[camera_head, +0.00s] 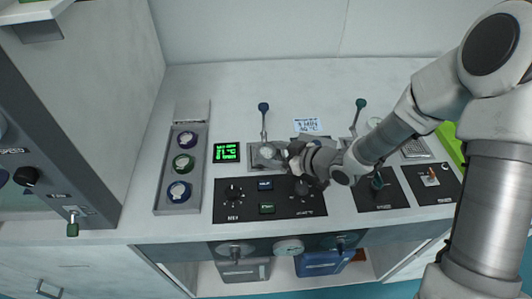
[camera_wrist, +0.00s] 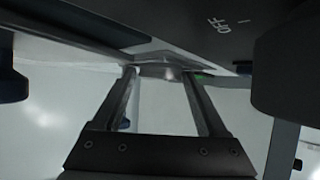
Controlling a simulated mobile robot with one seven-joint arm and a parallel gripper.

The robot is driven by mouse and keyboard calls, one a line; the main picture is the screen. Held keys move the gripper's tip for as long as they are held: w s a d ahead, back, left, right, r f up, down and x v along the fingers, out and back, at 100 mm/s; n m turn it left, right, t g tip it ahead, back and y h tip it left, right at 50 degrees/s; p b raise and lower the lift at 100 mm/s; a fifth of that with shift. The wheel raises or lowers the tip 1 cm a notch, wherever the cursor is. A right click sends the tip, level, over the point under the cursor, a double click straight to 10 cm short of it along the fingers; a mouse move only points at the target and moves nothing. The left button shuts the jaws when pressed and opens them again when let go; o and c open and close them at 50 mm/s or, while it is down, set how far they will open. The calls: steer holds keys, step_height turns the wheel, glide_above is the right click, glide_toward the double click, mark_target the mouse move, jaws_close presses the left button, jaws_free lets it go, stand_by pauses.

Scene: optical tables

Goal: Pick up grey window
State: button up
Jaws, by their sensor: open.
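My gripper (camera_wrist: 158,78) is open in the wrist view, its two fingers spread apart. A pale grey rounded piece (camera_wrist: 158,72) shows between and just beyond the fingertips; I cannot tell if it is the grey window or if the fingers touch it. In the head view my gripper (camera_head: 288,158) is low over the worktop, beside a small metal fixture (camera_head: 264,157) with a light round top, behind the black control panel. My arm hides part of this area. No window is clearly grey in the head view.
A black panel (camera_head: 270,210) with knobs lies in front. A tall grey cabinet (camera_head: 75,120) bounds the left.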

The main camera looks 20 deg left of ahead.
steer(key=c, duration=1)
